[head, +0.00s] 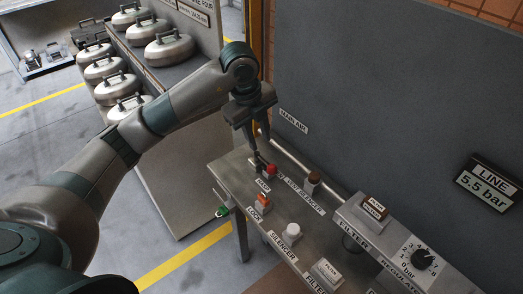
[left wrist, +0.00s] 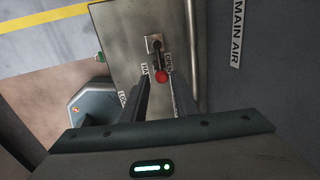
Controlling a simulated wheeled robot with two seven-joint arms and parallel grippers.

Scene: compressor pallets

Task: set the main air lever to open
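In the left wrist view the red knob (left wrist: 162,77) shows below the lever's small metal plate (left wrist: 153,40). My left gripper (head: 256,146) points down above the lever. Its fingers are apart, one on each side of the knob in the left wrist view (left wrist: 161,88); I cannot tell if they touch it. My right gripper is out of view.
The MAIN AIR sign (head: 293,121) is on the grey wall panel (head: 400,80) close behind my gripper. An orange-red lock part (head: 263,201), a silencer (head: 292,231) and a regulator dial (head: 423,259) sit along the bench (head: 235,170). A rack of round-lidded units stands behind my arm.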

